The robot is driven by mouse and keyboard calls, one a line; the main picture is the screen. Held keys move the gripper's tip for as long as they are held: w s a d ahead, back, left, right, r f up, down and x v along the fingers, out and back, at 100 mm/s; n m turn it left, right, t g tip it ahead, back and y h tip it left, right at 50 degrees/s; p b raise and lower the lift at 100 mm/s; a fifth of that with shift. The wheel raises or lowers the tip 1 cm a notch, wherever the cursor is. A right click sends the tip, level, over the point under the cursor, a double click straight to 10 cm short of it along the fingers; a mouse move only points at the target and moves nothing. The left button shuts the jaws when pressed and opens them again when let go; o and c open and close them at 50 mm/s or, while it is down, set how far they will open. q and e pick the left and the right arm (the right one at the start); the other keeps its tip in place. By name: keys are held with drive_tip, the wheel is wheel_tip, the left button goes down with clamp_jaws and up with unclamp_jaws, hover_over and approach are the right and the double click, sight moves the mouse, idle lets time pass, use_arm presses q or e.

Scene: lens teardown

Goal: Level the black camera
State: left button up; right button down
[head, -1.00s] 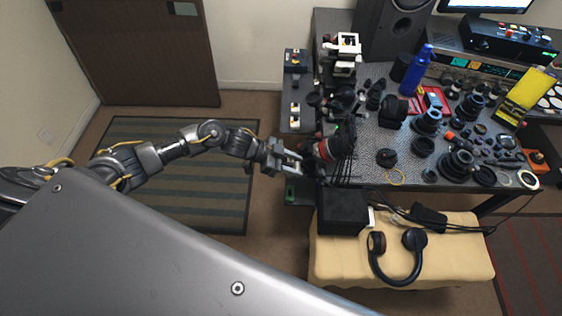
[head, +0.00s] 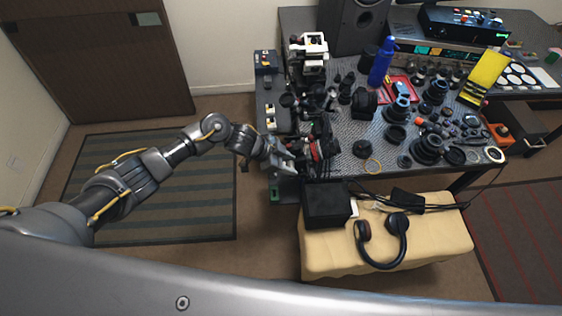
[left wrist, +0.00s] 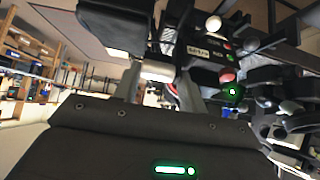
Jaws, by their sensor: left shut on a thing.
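The black camera (head: 322,146), with red parts, sits at the left front of the workbench among other dark gear. Its exact tilt is hard to tell in the head view. My left gripper (head: 286,160) reaches it from the left. In the left wrist view, the fingers (left wrist: 160,88) are closed around a short silver cylinder (left wrist: 158,70) below a black block (left wrist: 115,25). Dark parts with a red button (left wrist: 227,76) and a green light lie just to the right. The hold on the camera's far side is hidden. My right gripper is not in view.
Lenses and rings (head: 428,148) crowd the workbench, with a blue bottle (head: 380,68) behind. A black box (head: 326,205) and headphones (head: 381,240) rest on a cream-covered bench (head: 430,235) in front.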

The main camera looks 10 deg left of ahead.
use_arm(q)
drive_tip(key=shift+s+d, duration=0.1)
drive_tip(key=shift+s, duration=0.25)
drive_tip(key=shift+f, duration=0.1)
idle(0.7)
drive_tip(key=o, duration=1.2)
drive_tip(key=shift+s, duration=0.1)
drive_tip(key=shift+r, duration=0.2)
drive_tip(key=shift+w, duration=0.2)
drive_tip(key=shift+a+r, duration=0.15)
drive_tip(key=shift+a, duration=0.15)
drive_tip(key=b+v, duration=0.1)
drive_tip(key=v, duration=0.9)
drive_tip(key=shift+s+a+r, duration=0.1)
drive_tip(key=shift+s, duration=0.05)
drive_tip(key=shift+m, duration=0.3)
